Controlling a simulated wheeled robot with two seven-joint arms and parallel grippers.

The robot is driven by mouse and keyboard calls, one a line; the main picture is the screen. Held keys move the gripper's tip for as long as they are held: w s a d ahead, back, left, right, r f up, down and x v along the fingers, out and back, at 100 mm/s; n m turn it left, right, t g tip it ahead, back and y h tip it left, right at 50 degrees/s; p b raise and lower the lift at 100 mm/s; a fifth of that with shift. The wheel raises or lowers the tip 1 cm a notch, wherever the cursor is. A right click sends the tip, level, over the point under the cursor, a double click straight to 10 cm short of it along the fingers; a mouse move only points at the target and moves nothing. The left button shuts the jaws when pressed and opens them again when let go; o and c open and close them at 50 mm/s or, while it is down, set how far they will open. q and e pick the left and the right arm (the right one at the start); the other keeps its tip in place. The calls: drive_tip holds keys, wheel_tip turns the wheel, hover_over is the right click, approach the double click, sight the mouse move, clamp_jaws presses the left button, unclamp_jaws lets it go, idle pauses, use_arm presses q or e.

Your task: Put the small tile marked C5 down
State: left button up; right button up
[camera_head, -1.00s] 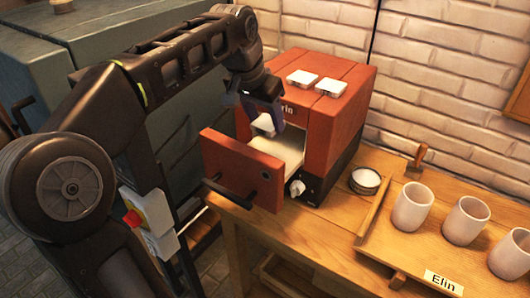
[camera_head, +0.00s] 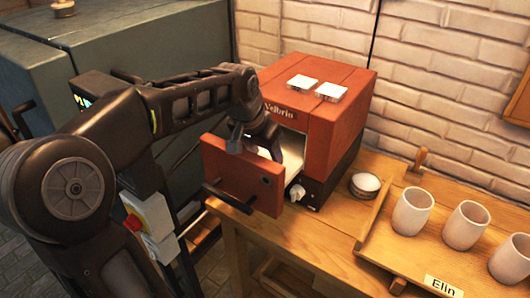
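My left gripper (camera_head: 255,145) is low at the open front of the red kiln (camera_head: 325,122), just behind the top edge of its lowered door (camera_head: 243,175). The door and my own fingers hide what is between the fingertips, so I cannot tell if they grip anything. No tile shows at the gripper. Two small white tiles lie on the kiln's top, a left one (camera_head: 302,81) and a right one (camera_head: 331,90); I cannot read any mark on them. A pale shelf (camera_head: 292,157) shows inside the opening. My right gripper is out of view.
A small round pot (camera_head: 365,184) stands on the wooden table right of the kiln. A wooden tray with several pale cups (camera_head: 412,209) and a label "Elin" (camera_head: 444,285) is further right. The table front (camera_head: 305,235) is clear. A brick wall is behind.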

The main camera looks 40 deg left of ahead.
use_arm(q)
drive_tip(key=shift+f, duration=0.2)
drive_tip(key=o, duration=1.4)
drive_tip(key=shift+r, duration=0.1)
drive_tip(key=shift+o, duration=0.2)
drive_tip(key=shift+r, duration=0.1)
drive_tip(key=shift+s+r, duration=0.15)
drive_tip(key=shift+r, duration=0.35)
drive_tip(key=b+v, duration=0.1)
drive_tip(key=v, duration=1)
drive_tip(key=shift+s, duration=0.1)
